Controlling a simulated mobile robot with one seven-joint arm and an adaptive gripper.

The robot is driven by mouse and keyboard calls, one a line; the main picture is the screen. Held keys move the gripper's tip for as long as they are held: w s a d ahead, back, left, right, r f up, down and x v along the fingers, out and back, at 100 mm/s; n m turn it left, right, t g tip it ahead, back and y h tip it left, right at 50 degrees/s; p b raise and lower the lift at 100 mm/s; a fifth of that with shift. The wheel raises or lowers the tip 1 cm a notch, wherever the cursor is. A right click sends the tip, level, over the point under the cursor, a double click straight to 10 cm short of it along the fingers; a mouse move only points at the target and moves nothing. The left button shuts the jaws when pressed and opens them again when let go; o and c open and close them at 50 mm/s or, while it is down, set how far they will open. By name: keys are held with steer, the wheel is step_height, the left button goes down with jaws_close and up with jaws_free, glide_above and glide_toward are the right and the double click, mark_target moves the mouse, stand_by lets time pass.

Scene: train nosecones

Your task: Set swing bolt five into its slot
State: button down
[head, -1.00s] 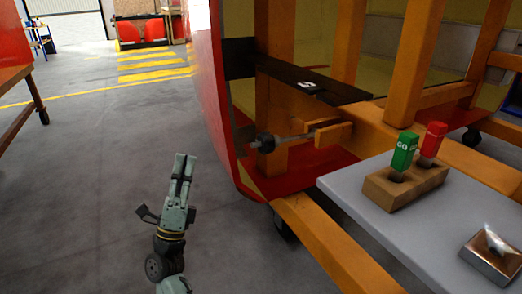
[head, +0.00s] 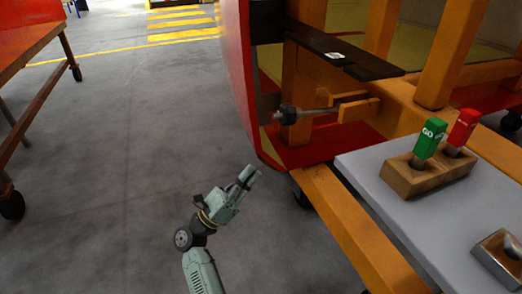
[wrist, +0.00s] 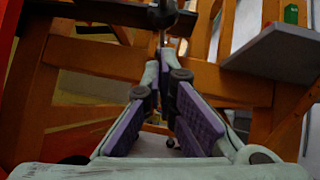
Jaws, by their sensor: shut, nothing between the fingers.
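A swing bolt, a grey rod with a dark knob (head: 290,114), lies roughly level at the red shell's edge in the head view. Its right end meets an orange forked bracket (head: 355,107). Whether it sits in a slot, and its number, I cannot tell. My gripper (head: 249,175) is below and left of the knob, apart from it, over the grey floor. In the wrist view the fingertips of my gripper (wrist: 167,58) are together and empty. A dark knob and rod (wrist: 162,16) show beyond them at the top.
A red curved shell (head: 242,75) on an orange wooden frame (head: 335,205) stands right of my gripper. A grey table (head: 400,200) at the right holds a wooden block (head: 430,178) with green GO and red gauges, and a metal-topped block (head: 503,255). Open floor lies left.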

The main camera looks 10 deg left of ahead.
mark_target(281, 124)
steer(key=p+x, duration=0.1)
steer(key=x, duration=0.3)
steer(key=a+r+p+x, duration=0.1)
steer(key=p+x, duration=0.1)
steer(key=x, duration=0.2)
steer(key=r+p+x, duration=0.1)
steer(key=p+x, duration=0.1)
steer(key=x, duration=0.2)
steer(key=shift+s+a+r, duration=0.1)
steer(key=shift+s+a, duration=0.2)
steer(key=shift+a, duration=0.05)
